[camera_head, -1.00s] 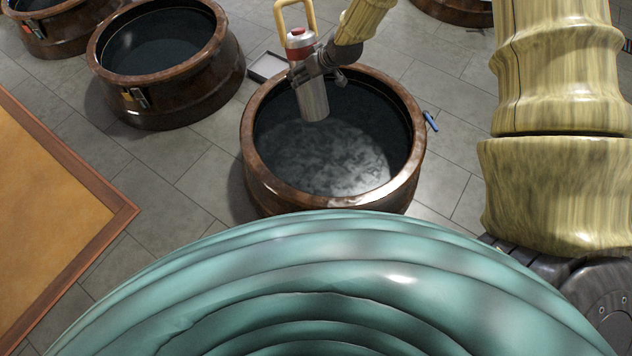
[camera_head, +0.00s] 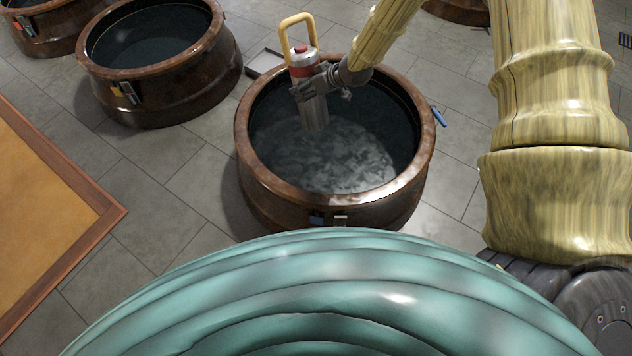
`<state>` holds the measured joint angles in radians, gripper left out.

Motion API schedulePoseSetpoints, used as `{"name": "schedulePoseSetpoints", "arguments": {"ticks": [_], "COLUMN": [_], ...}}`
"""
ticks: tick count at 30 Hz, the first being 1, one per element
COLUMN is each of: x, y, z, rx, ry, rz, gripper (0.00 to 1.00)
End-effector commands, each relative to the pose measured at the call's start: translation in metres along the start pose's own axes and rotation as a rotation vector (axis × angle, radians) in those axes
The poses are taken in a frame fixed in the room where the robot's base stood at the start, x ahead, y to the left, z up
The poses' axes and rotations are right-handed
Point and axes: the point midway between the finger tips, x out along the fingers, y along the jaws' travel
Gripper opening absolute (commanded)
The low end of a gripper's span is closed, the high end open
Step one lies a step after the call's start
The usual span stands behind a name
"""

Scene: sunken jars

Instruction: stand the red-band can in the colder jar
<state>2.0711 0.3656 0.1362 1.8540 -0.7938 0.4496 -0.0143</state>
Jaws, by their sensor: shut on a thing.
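The red-band can (camera_head: 304,68) is a grey metal cylinder with a red band, a red cap and a tall yellow loop handle. My gripper (camera_head: 313,84) is shut around its body and holds it roughly upright. The can's lower end is within the mouth of the central brown jar (camera_head: 322,204), toward its back left. Its bottom looks dim against the dark, mottled liquid, and I cannot tell how deep it sits. A second brown jar (camera_head: 152,74) with dark contents stands at the left. I cannot tell which jar is colder; their small tags are unreadable.
Another jar (camera_head: 42,50) stands at the far left, and part of one (camera_head: 458,9) shows at the top. A shallow grey tray (camera_head: 264,62) lies behind the central jar. A blue item (camera_head: 439,116) is at its right rim. An orange wood-edged platform (camera_head: 110,218) is at left.

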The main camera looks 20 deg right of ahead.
Motion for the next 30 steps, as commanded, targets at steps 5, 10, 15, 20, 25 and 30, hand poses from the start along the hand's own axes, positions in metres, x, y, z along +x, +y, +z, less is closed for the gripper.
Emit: {"name": "schedulePoseSetpoints", "arguments": {"ticks": [5,10,15,20,25,30], "x": [0.021,0.037,0.053,0.067,0.081,0.096], "y": [0.004,0.006,0.008,0.009,0.011,0.012], "z": [0.019,0.036,0.053,0.07,0.088,0.107], "rx": [-0.025,-0.05,-0.072,-0.096,-0.118,-0.141], "ry": [0.028,0.051,0.073,0.094,0.116,0.138], "rz": [-0.019,-0.037,-0.057,-0.077,-0.099,-0.121], "gripper": [0.08,0.08,0.08,0.08,0.08,0.08]}}
